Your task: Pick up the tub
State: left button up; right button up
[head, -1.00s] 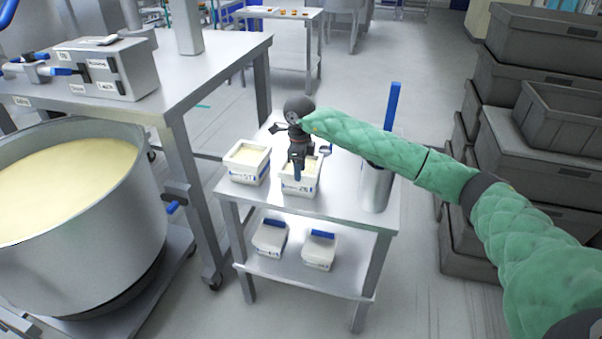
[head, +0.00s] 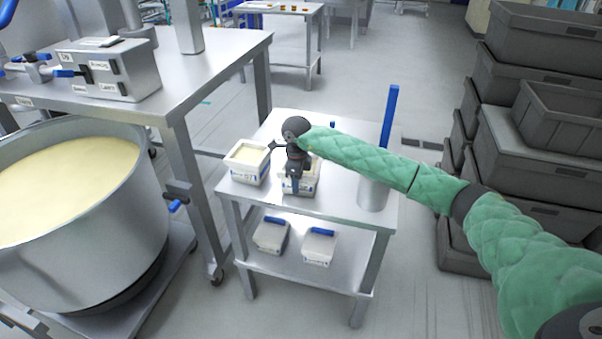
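A white tub (head: 312,186) with pale filling and a blue-marked label stands on the top of a small steel table (head: 335,208). My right gripper (head: 296,184) points down at this tub, and its fingers overlap the tub's near side. The gripper hides much of the tub, and whether the fingers are closed on its wall cannot be seen. A second filled white tub (head: 247,164) stands just to the left, apart from the gripper's fingers. My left gripper is not in view.
A steel canister (head: 373,190) with a blue handle stands at the table's right. Two lidded tubs (head: 271,236) (head: 319,247) sit on the lower shelf. A large pot (head: 110,235) of pale liquid is at left; grey crates (head: 540,150) are stacked at right.

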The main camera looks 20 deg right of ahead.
grip_shut()
jog(key=shift+r, duration=0.15)
dwell(1.2)
